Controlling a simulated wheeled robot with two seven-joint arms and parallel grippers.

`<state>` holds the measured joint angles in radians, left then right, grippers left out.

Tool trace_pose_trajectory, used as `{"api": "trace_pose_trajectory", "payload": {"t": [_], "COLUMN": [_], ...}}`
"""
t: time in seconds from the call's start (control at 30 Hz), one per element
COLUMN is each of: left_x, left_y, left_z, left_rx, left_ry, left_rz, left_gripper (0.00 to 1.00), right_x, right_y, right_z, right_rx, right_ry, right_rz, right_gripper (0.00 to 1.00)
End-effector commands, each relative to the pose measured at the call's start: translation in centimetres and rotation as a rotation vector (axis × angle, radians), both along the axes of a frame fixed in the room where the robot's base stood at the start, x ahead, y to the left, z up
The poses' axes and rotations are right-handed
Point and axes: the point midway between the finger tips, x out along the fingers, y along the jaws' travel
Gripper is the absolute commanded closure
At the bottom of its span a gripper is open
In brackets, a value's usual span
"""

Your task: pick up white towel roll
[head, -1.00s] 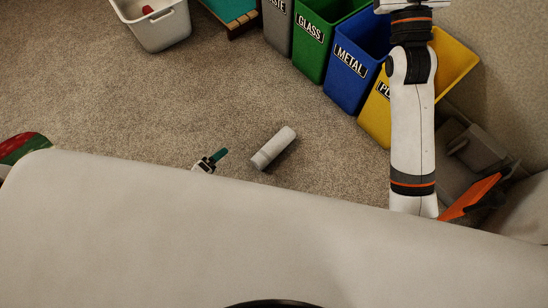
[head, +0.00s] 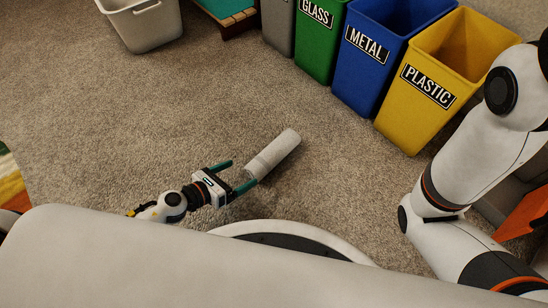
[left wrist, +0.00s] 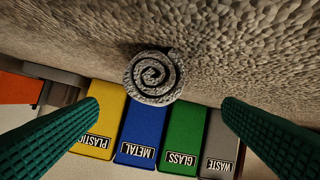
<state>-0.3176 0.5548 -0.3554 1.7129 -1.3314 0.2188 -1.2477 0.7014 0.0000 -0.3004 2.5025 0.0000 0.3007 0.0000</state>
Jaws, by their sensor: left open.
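The white towel roll (head: 273,154) lies on the carpet in the middle of the head view, its long side slanting up to the right. My left gripper (head: 239,176) is open just left of the roll's near end, its green fingers pointing toward it. In the left wrist view the roll's spiral end (left wrist: 154,77) faces the camera, between and beyond the two spread fingers (left wrist: 158,125). I see no contact between fingers and roll. My right arm shows at the right of the head view, but its gripper is out of view.
A yellow plastic bin (head: 429,88), blue metal bin (head: 376,62), green glass bin (head: 315,45) and grey bin (head: 277,30) stand in a row behind. A white bin (head: 147,27) stands at the back left. The carpet around the roll is clear.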

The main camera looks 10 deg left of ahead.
Motion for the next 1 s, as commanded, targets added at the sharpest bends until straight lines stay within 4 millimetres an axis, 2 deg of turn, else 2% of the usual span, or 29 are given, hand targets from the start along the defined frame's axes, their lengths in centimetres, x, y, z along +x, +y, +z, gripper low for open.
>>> {"api": "trace_pose_trajectory", "payload": {"t": [0.03,0.2,0.43,0.7,1.0], "left_x": [0.9,2.7,3.8,6.4,6.8], "left_y": [-0.5,-1.9,-3.0,-5.6,-5.9], "left_z": [-0.4,-1.3,-1.9,-3.2,-3.4], "left_rx": [0.0,0.0,-0.003,-0.003,-0.002], "left_ry": [-0.003,0.0,0.001,0.001,0.004], "left_rz": [0.0,0.002,0.003,0.004,0.003], "left_gripper": [0.11,0.11,0.11,0.11,0.11], "right_x": [0.0,0.1,0.1,0.1,0.1], "right_y": [0.0,0.0,0.0,0.0,0.0], "right_z": [-0.3,-0.6,-0.7,-1.2,-1.2], "right_rx": [0.0,-0.001,-0.001,-0.001,-0.001], "right_ry": [0.001,0.003,0.003,0.003,0.003], "right_rz": [0.0,-0.001,-0.001,-0.001,-0.001], "right_gripper": [0.07,0.07,0.07,0.07,0.07]}}
